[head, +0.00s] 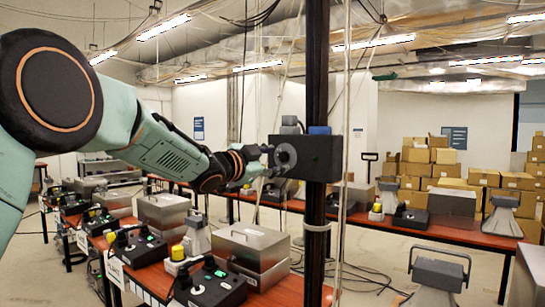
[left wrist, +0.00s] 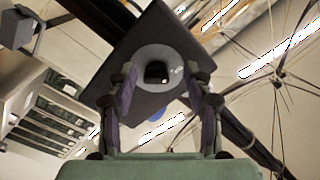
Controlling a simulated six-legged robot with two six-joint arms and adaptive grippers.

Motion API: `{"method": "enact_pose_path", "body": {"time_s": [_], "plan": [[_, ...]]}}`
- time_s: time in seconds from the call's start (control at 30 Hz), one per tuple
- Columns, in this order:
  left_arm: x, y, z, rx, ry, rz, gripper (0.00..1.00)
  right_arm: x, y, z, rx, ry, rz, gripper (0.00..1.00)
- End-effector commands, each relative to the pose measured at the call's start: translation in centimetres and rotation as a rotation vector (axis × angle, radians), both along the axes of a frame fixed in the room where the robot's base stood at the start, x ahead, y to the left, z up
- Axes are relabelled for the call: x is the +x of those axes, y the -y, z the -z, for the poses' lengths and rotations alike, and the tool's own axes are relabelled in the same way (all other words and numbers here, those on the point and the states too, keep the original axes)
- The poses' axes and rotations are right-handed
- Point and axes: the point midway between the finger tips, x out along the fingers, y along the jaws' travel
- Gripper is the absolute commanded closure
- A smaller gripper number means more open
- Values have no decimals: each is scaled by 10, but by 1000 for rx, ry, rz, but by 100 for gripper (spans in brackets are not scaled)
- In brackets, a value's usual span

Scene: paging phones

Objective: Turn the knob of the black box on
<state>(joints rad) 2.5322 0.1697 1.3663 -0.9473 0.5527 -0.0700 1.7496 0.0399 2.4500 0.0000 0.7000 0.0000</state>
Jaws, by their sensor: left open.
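The black box (head: 318,158) is fixed to a dark upright post in the middle of the head view. Its round grey knob (head: 285,157) faces left, toward my left gripper (head: 270,159). In the left wrist view the box (left wrist: 150,30) appears tilted, with the grey disc of the knob (left wrist: 180,68) and a dark centre between my two fingers. The left gripper (left wrist: 160,80) is open, one finger on each side of the knob. I cannot tell whether the fingers touch it. My right gripper is not in view.
The dark post (head: 317,70) and hanging cables stand close by. Red-brown tables (head: 415,230) below carry metal cases (head: 250,250), control boxes (head: 210,285) and yellow-topped devices. Cardboard boxes (head: 430,155) are stacked at the back right.

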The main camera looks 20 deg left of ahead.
Motion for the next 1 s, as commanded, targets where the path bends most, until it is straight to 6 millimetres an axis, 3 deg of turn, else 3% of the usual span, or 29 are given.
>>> {"method": "enact_pose_path", "body": {"time_s": [0.27,0.83,1.0], "plan": [[1,1,0,1,1,1,50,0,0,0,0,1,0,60],[1,-1,2,-2,-3,-2,98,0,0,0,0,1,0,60],[1,0,1,1,-1,0,100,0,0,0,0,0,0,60]]}}
